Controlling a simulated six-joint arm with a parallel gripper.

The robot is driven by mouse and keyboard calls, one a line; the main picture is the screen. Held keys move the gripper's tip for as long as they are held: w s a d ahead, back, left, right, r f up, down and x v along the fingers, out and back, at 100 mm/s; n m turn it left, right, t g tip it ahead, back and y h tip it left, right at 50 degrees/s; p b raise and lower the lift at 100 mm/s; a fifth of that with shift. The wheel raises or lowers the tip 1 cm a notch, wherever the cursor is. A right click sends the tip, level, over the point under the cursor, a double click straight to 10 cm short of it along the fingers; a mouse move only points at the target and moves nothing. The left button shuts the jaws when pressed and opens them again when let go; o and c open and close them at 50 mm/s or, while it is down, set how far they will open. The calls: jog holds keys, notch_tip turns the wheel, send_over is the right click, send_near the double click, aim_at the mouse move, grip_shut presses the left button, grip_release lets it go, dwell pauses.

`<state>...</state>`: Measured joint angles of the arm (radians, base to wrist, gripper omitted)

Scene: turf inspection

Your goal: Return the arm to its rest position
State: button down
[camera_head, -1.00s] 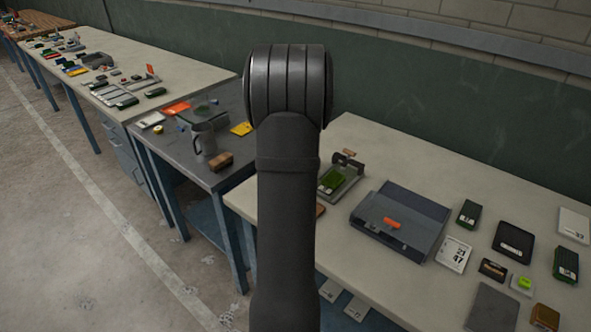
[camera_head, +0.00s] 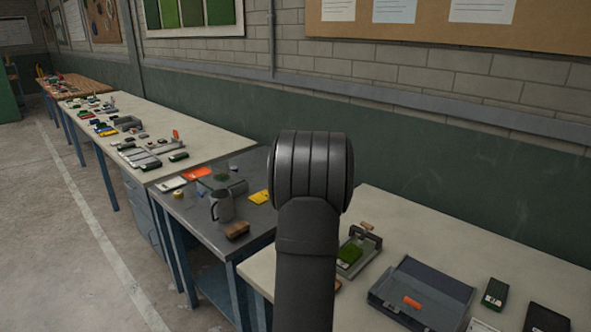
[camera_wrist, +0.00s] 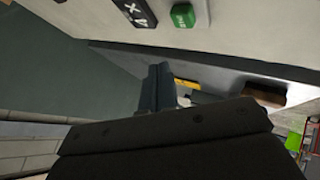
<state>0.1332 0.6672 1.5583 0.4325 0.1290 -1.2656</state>
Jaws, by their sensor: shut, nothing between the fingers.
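My gripper (camera_wrist: 158,88) shows in the wrist view as two dark fingers close together, shut and empty. The fingers point away from the camera, and the bench behind them appears tilted. In the head view my arm stands upright in front of the benches, with a rounded dark joint at its top. My gripper is not visible in that view. I see no marker for a rest position.
The near pale bench (camera_head: 535,270) holds a grey case (camera_head: 440,288) and a fixture with a green turf piece (camera_head: 350,253). The dark bench (camera_head: 185,212) holds a mug (camera_head: 222,206) and a brown block (camera_head: 237,230). The floor (camera_head: 60,250) at left is clear.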

jog(key=shift+f, duration=0.55)
notch_tip(320, 180, up, 6)
jog(key=shift+f, duration=0.1)
jog(key=shift+f, duration=3)
jog(key=s+a+r+g, duration=0.1)
jog(key=s+r, duration=0.3)
jog(key=r, duration=0.4)
jog(key=s+a+r+n+g, duration=0.1)
jog(key=s+r+g, duration=0.2)
jog(key=r, duration=0.4)
jog(key=shift+s+a+r+g+h, duration=0.25)
jog(key=shift+s+r+g+h, duration=0.15)
